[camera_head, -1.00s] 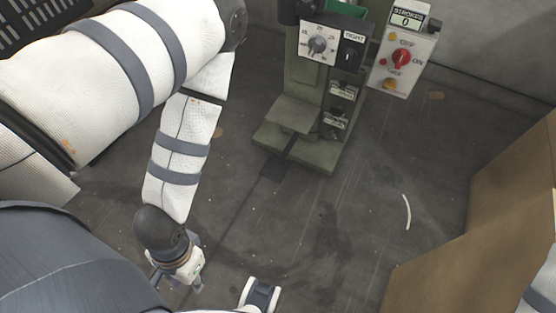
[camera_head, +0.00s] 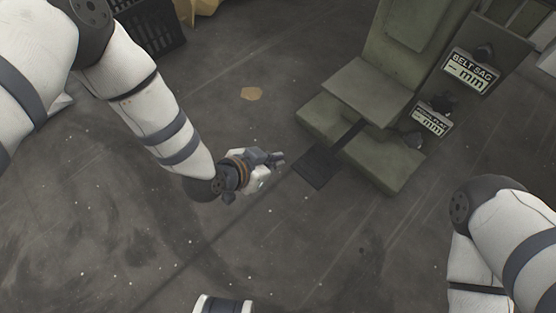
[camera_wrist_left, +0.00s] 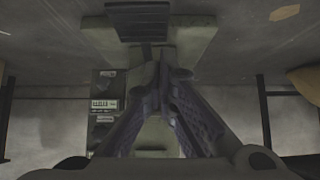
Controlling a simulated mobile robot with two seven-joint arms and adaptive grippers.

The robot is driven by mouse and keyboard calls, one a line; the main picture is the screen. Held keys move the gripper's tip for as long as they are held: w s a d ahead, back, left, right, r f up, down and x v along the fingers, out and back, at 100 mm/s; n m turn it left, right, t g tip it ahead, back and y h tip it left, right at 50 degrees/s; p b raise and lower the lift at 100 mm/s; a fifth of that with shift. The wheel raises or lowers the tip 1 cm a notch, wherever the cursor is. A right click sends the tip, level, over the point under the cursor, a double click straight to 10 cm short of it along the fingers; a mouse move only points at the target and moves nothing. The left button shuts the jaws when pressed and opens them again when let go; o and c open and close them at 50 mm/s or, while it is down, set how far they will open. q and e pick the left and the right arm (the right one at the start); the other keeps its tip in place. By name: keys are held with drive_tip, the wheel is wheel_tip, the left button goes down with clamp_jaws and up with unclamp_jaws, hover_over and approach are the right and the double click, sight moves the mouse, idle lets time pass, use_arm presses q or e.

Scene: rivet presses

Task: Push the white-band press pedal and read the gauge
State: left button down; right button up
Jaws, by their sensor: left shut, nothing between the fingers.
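The green press (camera_head: 385,95) stands on the floor at the upper right of the head view. Its dark flat pedal (camera_head: 318,166) sticks out low at the front. My left gripper (camera_head: 279,160) is shut and empty, just left of the pedal with a small gap in the picture. In the left wrist view the ridged pedal (camera_wrist_left: 140,20) shows at the top, beyond the closed fingers (camera_wrist_left: 168,82). The gauge and any white band on the press are out of view or cannot be made out.
Two signs on the press read "BELT SAG -- mm" (camera_head: 470,72) and a partly legible "-- mm" (camera_head: 433,120). A black crate (camera_head: 150,25) stands at the upper left. A tan patch (camera_head: 251,93) lies on the floor. The floor around the pedal's left is clear.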

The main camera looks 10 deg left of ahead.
use_arm(q)
drive_tip(key=shift+r, duration=0.15)
use_arm(e)
drive_tip(key=shift+s+r, duration=0.1)
drive_tip(key=shift+s, duration=0.05)
use_arm(q)
drive_tip(key=b, duration=0.6)
hover_over(302, 164)
drive_tip(key=s+a, duration=0.2)
drive_tip(key=s, duration=0.1)
wheel_tip(302, 164, down, 8)
wheel_tip(302, 164, down, 3)
drive_tip(key=shift+w+a+f+b, duration=0.1)
drive_tip(key=shift+w+a+b, duration=0.05)
drive_tip(key=shift+b, duration=0.4)
use_arm(e)
drive_tip(key=shift+g, duration=0.8)
drive_tip(key=f, duration=0.1)
drive_tip(key=s+f, duration=0.1)
drive_tip(key=f, duration=0.1)
drive_tip(key=s+f, duration=0.1)
drive_tip(key=f, duration=0.1)
drive_tip(key=shift+s, duration=0.15)
